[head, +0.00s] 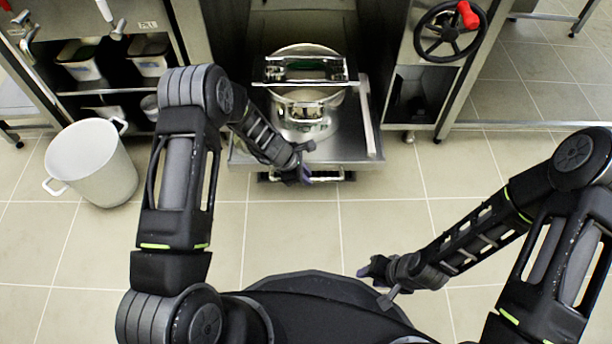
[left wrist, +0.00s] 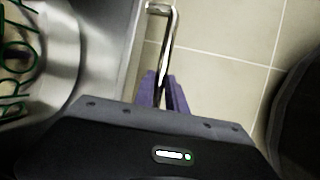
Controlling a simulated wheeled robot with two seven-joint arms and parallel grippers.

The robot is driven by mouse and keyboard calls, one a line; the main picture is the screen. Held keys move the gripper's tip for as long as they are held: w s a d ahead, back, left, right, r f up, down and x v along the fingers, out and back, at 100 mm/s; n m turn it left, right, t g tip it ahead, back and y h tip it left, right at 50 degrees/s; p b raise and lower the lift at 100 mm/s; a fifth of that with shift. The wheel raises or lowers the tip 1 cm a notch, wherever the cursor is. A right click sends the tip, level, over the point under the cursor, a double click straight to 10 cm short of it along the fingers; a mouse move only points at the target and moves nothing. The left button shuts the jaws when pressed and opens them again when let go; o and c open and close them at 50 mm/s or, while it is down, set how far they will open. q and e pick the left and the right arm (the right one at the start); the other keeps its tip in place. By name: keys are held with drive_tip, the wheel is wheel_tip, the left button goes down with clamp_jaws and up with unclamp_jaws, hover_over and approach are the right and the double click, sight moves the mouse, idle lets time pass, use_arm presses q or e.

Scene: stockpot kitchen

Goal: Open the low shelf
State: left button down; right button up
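The low shelf (head: 350,147) is a steel pull-out tray, standing out from the bay between the counters over the tiled floor. A shiny steel stockpot (head: 318,122) stands on it. A steel bar handle (head: 325,176) runs along the shelf's front; it also shows in the left wrist view (left wrist: 172,30). My left gripper (head: 303,176) is at the left part of this handle. In the left wrist view its purple fingers (left wrist: 162,92) lie on either side of the bar, close around it. My right gripper (head: 368,268) is over the floor, away from the shelf; its finger opening is too small to tell.
A white pot (head: 92,162) stands on the floor to the left of the shelf. A counter with containers (head: 80,60) is at the left. A black handwheel with a red knob (head: 448,32) is on the right cabinet. The floor (head: 385,215) in front of the shelf is clear.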

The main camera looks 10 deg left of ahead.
use_arm(q)
drive_tip(key=c, duration=1.4)
unclamp_jaws()
drive_tip(key=shift+s, duration=0.25)
drive_tip(key=shift+o, duration=0.2)
drive_tip(key=shift+r, duration=0.1)
drive_tip(key=p+v, duration=0.3)
drive_tip(key=v, duration=0.4)
drive_tip(key=shift+r, duration=0.2)
drive_tip(key=shift+s+a, duration=0.1)
drive_tip(key=shift+a, duration=0.05)
